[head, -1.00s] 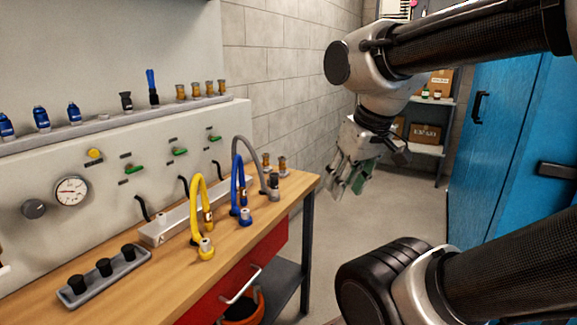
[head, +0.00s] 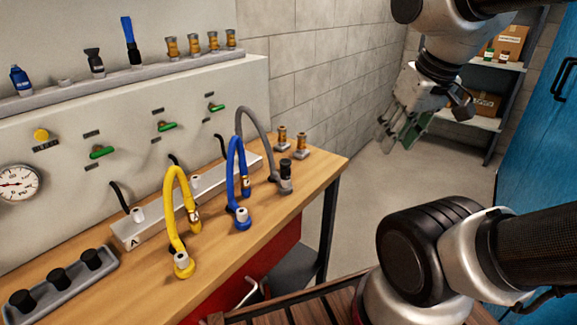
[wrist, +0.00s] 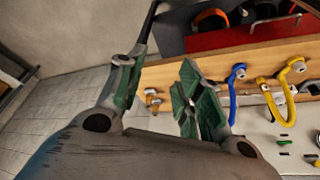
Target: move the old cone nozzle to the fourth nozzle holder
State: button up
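Another dark nozzle (head: 286,170) sits at the end of the grey hose on the bench. I cannot tell which is the old cone nozzle. An empty holder (head: 65,81) shows on the rail between a blue nozzle (head: 20,80) and the black flared piece. My gripper (head: 396,132) hangs right of the bench, apart from everything. In the wrist view my gripper (wrist: 160,78) has its green-padded fingers spread, with nothing between them.
Yellow (head: 171,200) and blue (head: 233,165) hoses arch over the wooden bench (head: 215,275). Brass fittings stand on the rail and at the bench's far end. A grey tray (head: 75,285) holds black caps. The floor right of the bench is clear, before a shelf (head: 470,120).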

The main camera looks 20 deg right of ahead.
jog(key=o, duration=0.4)
jog(key=shift+w, duration=0.1)
jog(key=n+g, duration=0.4)
jog(key=n, duration=0.3)
send_over(285, 161)
notch_tip(285, 161, down, 10)
jog(key=shift+r, duration=0.25)
jog(key=shift+f, duration=0.1)
jog(key=shift+f, duration=4.4)
grip_shut()
